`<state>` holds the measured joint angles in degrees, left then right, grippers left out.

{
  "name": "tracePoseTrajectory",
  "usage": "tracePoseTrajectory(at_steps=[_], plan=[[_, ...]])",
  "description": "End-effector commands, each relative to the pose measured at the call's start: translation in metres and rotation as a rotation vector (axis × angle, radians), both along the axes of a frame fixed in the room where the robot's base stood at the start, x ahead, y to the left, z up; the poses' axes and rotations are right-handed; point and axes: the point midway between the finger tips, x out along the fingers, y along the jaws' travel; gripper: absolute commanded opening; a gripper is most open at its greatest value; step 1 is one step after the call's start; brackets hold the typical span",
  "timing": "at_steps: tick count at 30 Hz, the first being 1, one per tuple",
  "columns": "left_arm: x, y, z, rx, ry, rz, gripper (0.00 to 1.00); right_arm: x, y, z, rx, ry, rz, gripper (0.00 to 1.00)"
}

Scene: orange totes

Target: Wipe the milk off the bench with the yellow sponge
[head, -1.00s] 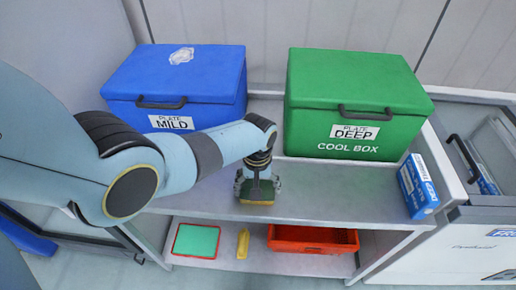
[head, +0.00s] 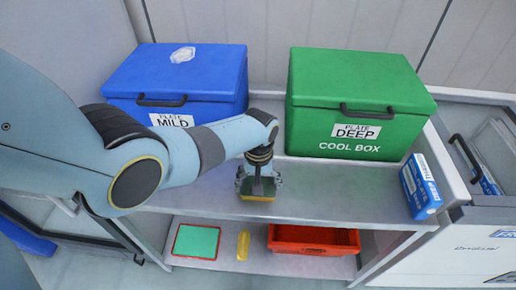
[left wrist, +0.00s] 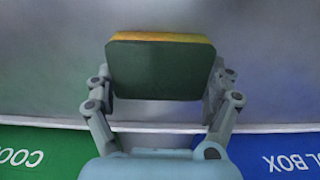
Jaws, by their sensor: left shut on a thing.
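My left gripper (head: 258,186) is shut on the yellow sponge (head: 257,198), which has a dark green scouring side. In the head view it holds the sponge at the bench surface, near the front edge; I cannot tell whether they touch. The left wrist view shows the sponge (left wrist: 160,68) between the two fingers of the gripper (left wrist: 160,92), green side toward the camera. The grey bench (head: 325,195) shows no clear milk in either view; part of it is hidden by my left arm. My right gripper is not in view.
A blue cool box (head: 215,85) and a green cool box (head: 360,95) stand at the back of the bench. A blue-white carton (head: 420,187) stands at the right end. The lower shelf holds a red tray (head: 313,240), a green board (head: 197,242) and a yellow item (head: 243,245).

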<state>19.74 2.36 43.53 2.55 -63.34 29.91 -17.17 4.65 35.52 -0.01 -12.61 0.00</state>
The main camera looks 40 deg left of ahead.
Motion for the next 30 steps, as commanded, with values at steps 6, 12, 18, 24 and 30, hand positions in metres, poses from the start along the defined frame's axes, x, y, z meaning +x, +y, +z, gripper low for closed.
tracePoseTrajectory(at_steps=[6,12,18,24,30], plan=[[0.013,0.008,-0.001,0.003,-0.005,0.001,0.51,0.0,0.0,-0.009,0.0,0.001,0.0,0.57],[0.029,0.019,0.0,0.003,-0.004,0.0,0.51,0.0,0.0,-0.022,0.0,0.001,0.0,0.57],[0.035,0.022,0.002,0.001,-0.002,0.0,0.51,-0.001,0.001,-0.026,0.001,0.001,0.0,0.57],[0.047,0.029,-0.001,0.001,-0.002,0.001,0.51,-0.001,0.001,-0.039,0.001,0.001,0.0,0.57],[0.064,0.04,-0.004,0.003,-0.003,0.001,0.51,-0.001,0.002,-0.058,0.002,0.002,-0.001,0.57]])
